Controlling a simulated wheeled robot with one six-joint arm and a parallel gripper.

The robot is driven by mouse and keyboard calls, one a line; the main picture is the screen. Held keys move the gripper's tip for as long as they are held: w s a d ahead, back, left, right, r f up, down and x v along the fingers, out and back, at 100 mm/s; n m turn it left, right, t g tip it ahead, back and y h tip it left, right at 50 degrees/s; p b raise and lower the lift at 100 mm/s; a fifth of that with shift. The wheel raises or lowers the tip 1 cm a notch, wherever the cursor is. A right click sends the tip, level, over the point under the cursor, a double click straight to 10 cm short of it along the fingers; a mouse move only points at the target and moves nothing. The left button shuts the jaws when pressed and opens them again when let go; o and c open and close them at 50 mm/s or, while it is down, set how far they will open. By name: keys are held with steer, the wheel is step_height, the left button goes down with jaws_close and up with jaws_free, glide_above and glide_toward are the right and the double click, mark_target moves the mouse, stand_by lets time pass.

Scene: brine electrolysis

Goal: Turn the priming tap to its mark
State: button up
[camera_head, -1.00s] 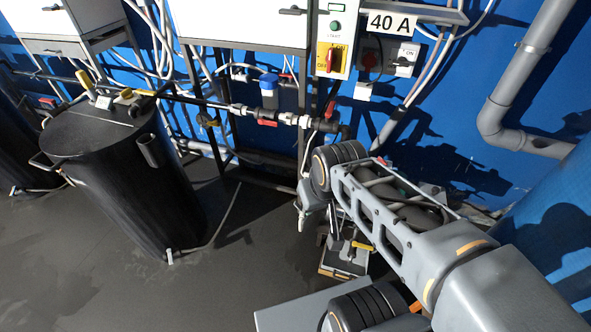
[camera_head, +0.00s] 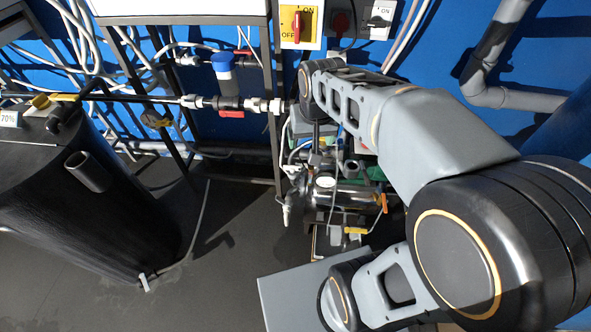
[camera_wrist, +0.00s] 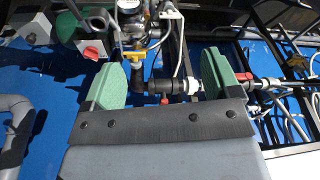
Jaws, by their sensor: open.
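The frames do not make clear which valve is the priming tap, and I cannot make out a mark. Around the silver pump (camera_head: 345,197) in the head view, a yellow-orange handle (camera_head: 355,230) sits low and an orange handle (camera_head: 383,203) sits at its right. In the wrist view, a yellow fitting (camera_wrist: 130,55) is below a shiny metal body (camera_wrist: 131,22). A small red handle (camera_wrist: 165,98) sits by a black and white pipe. My gripper (camera_wrist: 163,78) is open, its green pads wide apart, with nothing held; pipework shows between them.
A dark tank (camera_head: 90,215) stands at the left. A horizontal pipe with a red-handled valve (camera_head: 231,114) crosses by the frame's leg. A switch box (camera_head: 300,25) is on the blue wall. A grey pipe (camera_head: 490,70) is at the right. Open floor lies centre-left.

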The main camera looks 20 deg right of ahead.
steer(key=shift+o, duration=1.2)
steer(key=w+f+m+g+b, duration=0.1)
steer(key=w+f+b, duration=0.2)
steer(key=w+f, duration=0.4)
steer(key=shift+w+b, duration=0.15)
steer(key=shift+b, duration=0.25)
steer(key=m+g+b, duration=0.1)
steer(key=m+b, duration=0.1)
steer(key=b, duration=0.3)
glide_above(292, 166)
step_height(292, 166, down, 9)
step_height(292, 166, down, 13)
steer(key=shift+r+b, duration=0.2)
steer(key=shift+b, duration=1.05)
steer(key=shift+f, duration=0.95)
steer(key=c, duration=0.9)
